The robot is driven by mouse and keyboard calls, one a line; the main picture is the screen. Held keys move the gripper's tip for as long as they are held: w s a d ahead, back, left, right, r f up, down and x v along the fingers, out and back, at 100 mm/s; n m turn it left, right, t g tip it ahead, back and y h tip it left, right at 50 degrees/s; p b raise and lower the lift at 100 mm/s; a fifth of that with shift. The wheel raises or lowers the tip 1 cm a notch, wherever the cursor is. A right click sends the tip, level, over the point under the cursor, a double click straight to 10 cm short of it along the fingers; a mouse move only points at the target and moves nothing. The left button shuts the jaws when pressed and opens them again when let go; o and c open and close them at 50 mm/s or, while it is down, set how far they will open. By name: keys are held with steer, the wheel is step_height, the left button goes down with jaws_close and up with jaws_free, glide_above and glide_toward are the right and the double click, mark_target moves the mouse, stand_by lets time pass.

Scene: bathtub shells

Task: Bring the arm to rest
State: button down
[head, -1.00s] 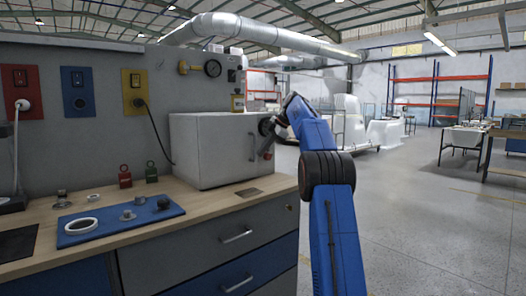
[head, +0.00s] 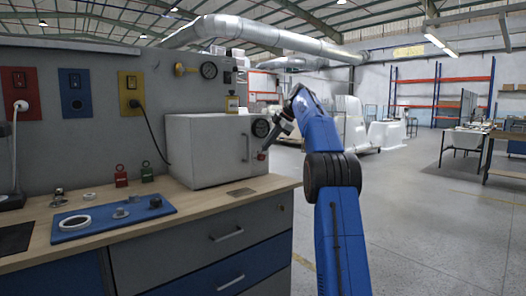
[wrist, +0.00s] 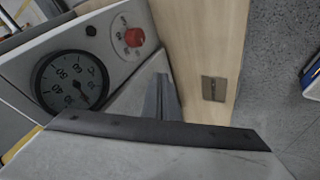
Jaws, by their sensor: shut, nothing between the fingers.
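My blue arm (head: 338,215) reaches up and forward on the right of the head view, bent at its dark joint. My gripper (head: 269,141) is at its far end, small in the picture, in front of the right part of the grey oven-like box (head: 208,150). It is shut, with nothing seen in it. The box's dial (head: 261,128) and red knob (head: 262,155) show beside it. In the wrist view the dial (wrist: 72,82) and red knob (wrist: 134,37) are close. I cannot tell whether the gripper touches the box.
Open floor (head: 430,230) is on the right; white tub shells (head: 385,135) stand farther back.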

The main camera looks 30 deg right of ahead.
steer(key=shift+w+d+v, duration=0.1)
steer(key=shift+d+v, duration=0.05)
steer(key=shift+v, duration=1.25)
steer(key=shift+w+d+v, duration=0.15)
steer(key=shift+v, duration=1.2)
steer(key=s+a+r+m+h, duration=0.1)
steer(key=s+a+m, duration=0.1)
steer(key=s+a, duration=0.3)
steer(key=s+a+m, duration=0.3)
steer(key=a, duration=0.4)
steer(key=s+a+f+m+g+h, duration=0.1)
steer(key=s+a+f+m, duration=0.4)
steer(key=s+a, duration=0.8)
steer(key=s+a+f+m+h, duration=0.1)
steer(key=s+a+f+m, duration=0.2)
steer(key=s+f, duration=1.3)
steer(key=s+a+f+m+h, duration=0.1)
steer(key=s+a+f+m, duration=0.2)
steer(key=s+f, duration=1.2)
steer(key=s, duration=0.3)
steer(key=shift+a+f, duration=0.25)
steer(key=shift+f, duration=0.15)
